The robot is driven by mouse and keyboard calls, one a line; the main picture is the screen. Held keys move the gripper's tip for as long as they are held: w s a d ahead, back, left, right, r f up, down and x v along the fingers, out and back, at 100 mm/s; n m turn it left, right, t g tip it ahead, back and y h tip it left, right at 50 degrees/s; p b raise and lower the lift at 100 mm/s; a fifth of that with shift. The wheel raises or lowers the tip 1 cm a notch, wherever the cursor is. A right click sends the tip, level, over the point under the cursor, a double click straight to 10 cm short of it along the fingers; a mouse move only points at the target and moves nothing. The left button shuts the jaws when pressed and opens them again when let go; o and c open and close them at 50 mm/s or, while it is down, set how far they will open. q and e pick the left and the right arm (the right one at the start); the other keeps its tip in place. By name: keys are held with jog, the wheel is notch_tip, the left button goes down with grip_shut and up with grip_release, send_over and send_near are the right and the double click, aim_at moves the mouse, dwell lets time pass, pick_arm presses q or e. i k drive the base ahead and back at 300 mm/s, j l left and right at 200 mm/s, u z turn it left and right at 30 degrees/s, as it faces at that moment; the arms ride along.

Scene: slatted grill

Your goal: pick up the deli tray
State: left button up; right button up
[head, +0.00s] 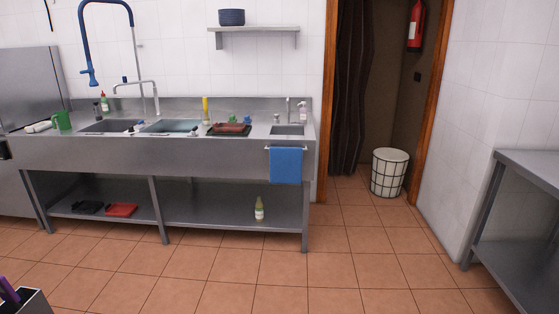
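No thing can be surely told as the deli tray from this distance. A dark flat tray (212,133) lies on the steel sink counter (90,153), right of the sink basins, with a reddish-brown item (232,127) on it. On the shelf under the counter lie a flat red tray-like item (121,210) and a black one (88,207) beside it. Neither of my grippers is in view.
Open tiled floor (230,275) lies before the counter. A steel table (530,170) stands at the right. A blue towel (286,165) hangs at the counter front. A box with a purple item (9,291) is at bottom left.

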aim_at(229, 127)
jog(key=i+u, duration=0.1)
jog(key=i, duration=0.75)
jog(key=i+l+u, duration=0.15)
jog(key=i, duration=0.65)
